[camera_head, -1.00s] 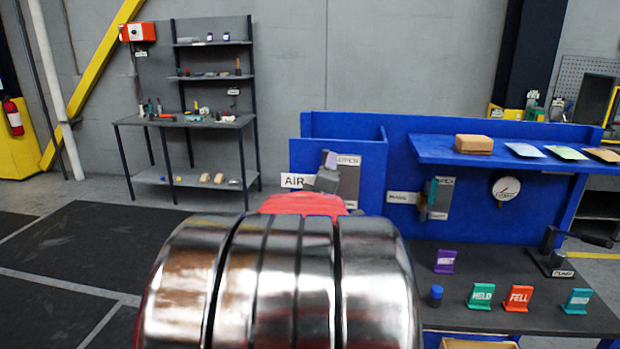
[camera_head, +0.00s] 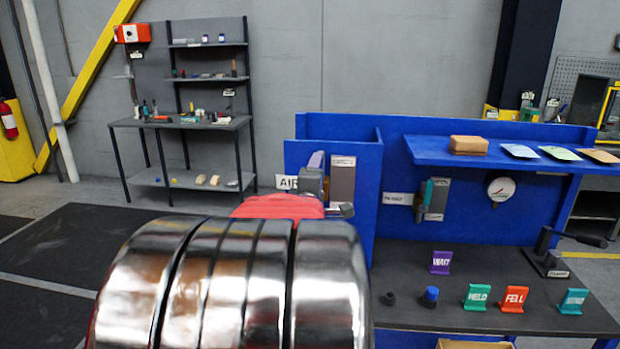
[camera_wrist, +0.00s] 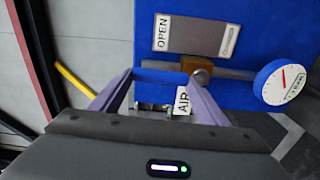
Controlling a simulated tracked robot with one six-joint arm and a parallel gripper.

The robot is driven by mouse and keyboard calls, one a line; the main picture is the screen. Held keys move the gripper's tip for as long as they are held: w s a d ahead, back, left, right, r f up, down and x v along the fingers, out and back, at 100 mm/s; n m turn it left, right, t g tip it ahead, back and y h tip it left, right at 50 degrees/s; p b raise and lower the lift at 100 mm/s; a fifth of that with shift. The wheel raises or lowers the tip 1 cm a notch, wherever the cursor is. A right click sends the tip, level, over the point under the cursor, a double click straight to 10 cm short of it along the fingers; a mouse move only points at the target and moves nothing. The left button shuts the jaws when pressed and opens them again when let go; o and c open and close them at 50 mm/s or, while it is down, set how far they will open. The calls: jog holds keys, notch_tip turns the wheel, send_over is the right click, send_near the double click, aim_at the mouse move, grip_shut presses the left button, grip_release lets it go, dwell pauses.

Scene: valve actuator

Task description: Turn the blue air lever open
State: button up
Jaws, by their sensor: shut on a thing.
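The wrist view shows my gripper (camera_wrist: 160,86) with its two purple fingers on either side of a blue bar, the air lever (camera_wrist: 160,77). The fingers are shut on the lever. The lever's right end meets a brass-coloured valve body (camera_wrist: 202,72) on the blue panel. A grey plate marked OPEN (camera_wrist: 190,36) lies beside it, and a white AIR label (camera_wrist: 183,100) shows between the fingers. In the head view, a purple finger (camera_head: 316,160) shows beside the grey plate (camera_head: 342,180), and the AIR label (camera_head: 286,182) is partly covered. My arm hides the lever there.
A round gauge (camera_wrist: 284,82) is right of the valve in the wrist view. In the head view, the dark bench (camera_head: 460,285) holds several coloured signs and a blue-topped knob (camera_head: 431,296). A blue shelf (camera_head: 500,154) and a second valve (camera_head: 432,198) are to the right.

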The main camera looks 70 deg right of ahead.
jog(key=o, duration=1.1)
jog(key=shift+s+f, duration=0.1)
jog(key=shift+f, duration=0.25)
jog(key=o, duration=0.4)
jog(key=shift+r, duration=0.15)
jog(key=shift+a+r, duration=0.1)
jog(key=s+a, duration=0.1)
jog(key=a, duration=0.6)
jog(key=shift+s+a, duration=0.1)
